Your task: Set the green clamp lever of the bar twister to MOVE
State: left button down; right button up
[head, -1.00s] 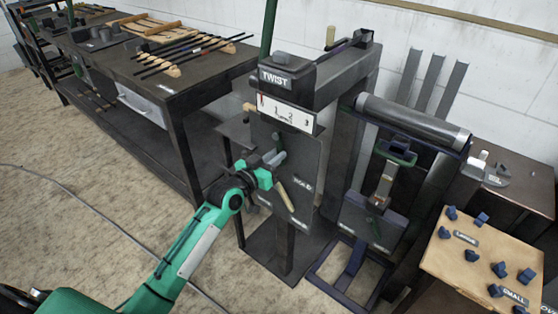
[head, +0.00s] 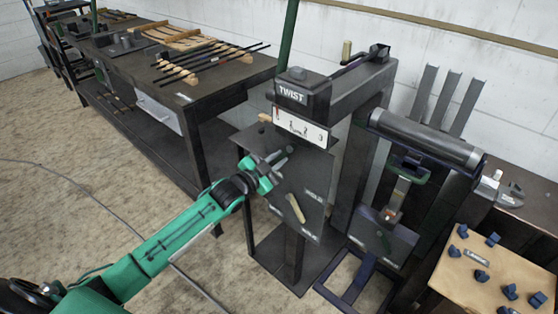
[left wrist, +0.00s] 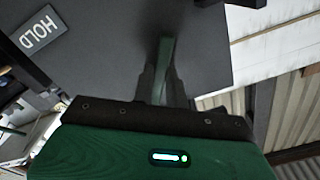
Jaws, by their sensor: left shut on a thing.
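The bar twister is a dark machine with a TWIST sign (head: 291,93) on its head and a flat dark front panel (head: 316,170). My left gripper (head: 273,167) is at the upper left of this panel. In the left wrist view the narrow green clamp lever (left wrist: 165,70) stands between the fingers of my left gripper (left wrist: 165,88), which are shut on it. A HOLD label (left wrist: 40,29) is on the panel at the upper left of that view. In the head view the gripper mostly hides the lever. My right gripper is not in view.
A tan handle (head: 296,208) sticks out lower on the panel. A workbench (head: 190,92) with dark rods stands at the left. A stand with a grey roller (head: 425,138) is close on the right, beside a tan board (head: 470,275) with blue pieces. Open floor lies at the left.

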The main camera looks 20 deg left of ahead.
pick_arm(q)
jog(key=shift+a, duration=0.1)
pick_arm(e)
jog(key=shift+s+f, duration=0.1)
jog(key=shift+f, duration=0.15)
pick_arm(q)
jog(key=shift+r, duration=0.1)
jog(key=c, duration=1.4)
grip_release()
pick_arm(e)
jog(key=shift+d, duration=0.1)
pick_arm(q)
jog(key=shift+s+a, duration=0.15)
jog(key=shift+s, duration=0.35)
jog(key=v, duration=1.2)
jog(key=shift+s, duration=0.3)
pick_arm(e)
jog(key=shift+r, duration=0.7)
